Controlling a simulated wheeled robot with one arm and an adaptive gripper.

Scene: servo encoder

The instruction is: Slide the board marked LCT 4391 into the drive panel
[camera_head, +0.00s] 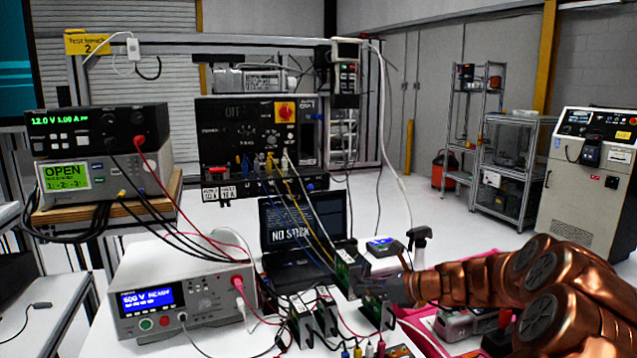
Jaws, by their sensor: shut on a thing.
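My copper-coloured arm comes in from the right, and my gripper (388,290) is at the bench's centre right. It is shut on what looks like a dark board with a green edge (378,314), just below the fingertips. The fingers and arm hide part of it, and no LCT 4391 marking can be read. Similar boards stand close by: one at the laptop's right (350,268) and others to the left (300,322). The dark panel (222,150) with a red-and-yellow rotary switch (285,111) hangs behind the bench, apart from my gripper.
A laptop (300,218) reading "NO STOP" or similar stands below the panel. Coloured cables hang from the panel past the laptop. A 500 V tester (185,290) with leads is at front left. A pink tray or mat (478,258) lies behind my arm.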

